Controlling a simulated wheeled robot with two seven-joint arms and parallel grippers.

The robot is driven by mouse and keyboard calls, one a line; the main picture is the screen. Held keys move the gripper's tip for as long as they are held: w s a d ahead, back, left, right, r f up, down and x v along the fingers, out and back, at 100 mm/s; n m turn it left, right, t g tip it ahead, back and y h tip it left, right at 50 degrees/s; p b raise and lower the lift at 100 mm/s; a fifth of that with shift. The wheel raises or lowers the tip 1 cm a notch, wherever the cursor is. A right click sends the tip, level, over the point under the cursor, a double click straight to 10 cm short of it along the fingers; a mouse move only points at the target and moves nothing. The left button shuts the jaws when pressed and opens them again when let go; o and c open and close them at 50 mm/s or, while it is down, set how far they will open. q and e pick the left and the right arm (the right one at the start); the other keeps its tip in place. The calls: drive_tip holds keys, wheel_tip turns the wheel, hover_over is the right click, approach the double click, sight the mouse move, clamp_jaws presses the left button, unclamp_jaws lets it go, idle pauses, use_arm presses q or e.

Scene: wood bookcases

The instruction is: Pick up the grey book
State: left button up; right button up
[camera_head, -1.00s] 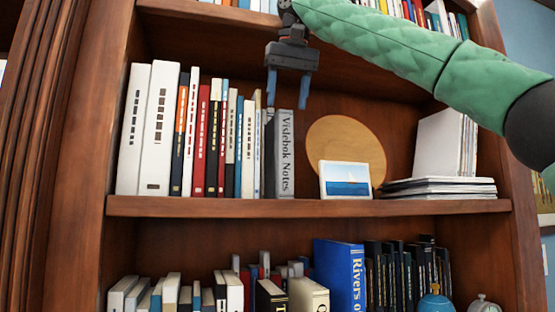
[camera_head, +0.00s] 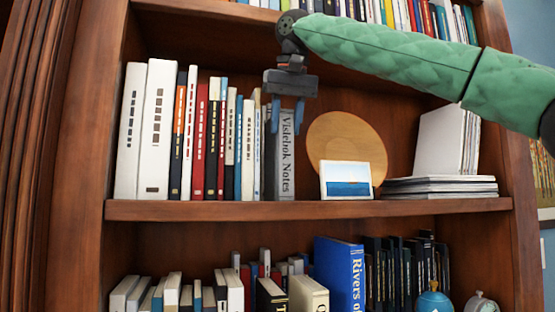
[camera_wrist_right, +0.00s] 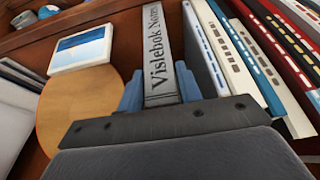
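The grey book (camera_head: 285,160), with "Vislebok Notes" on its spine, stands upright on the middle shelf at the right end of the book row. My right gripper (camera_head: 287,115) points down over its top. Its blue fingers have closed in on the two sides of the book's upper part. In the right wrist view the book's spine (camera_wrist_right: 162,55) runs between the two fingers (camera_wrist_right: 161,92), with no clear gap on either side. The book still rests on the shelf. My left gripper is not in view.
A row of books (camera_head: 195,135) stands close on the left of the grey book. On its right are a small framed picture (camera_head: 346,180) and a round wooden disc (camera_head: 340,135). The upper shelf edge is close above my arm. More books fill the shelf below.

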drive_tip(key=shift+s+r, duration=0.1)
clamp_jaws()
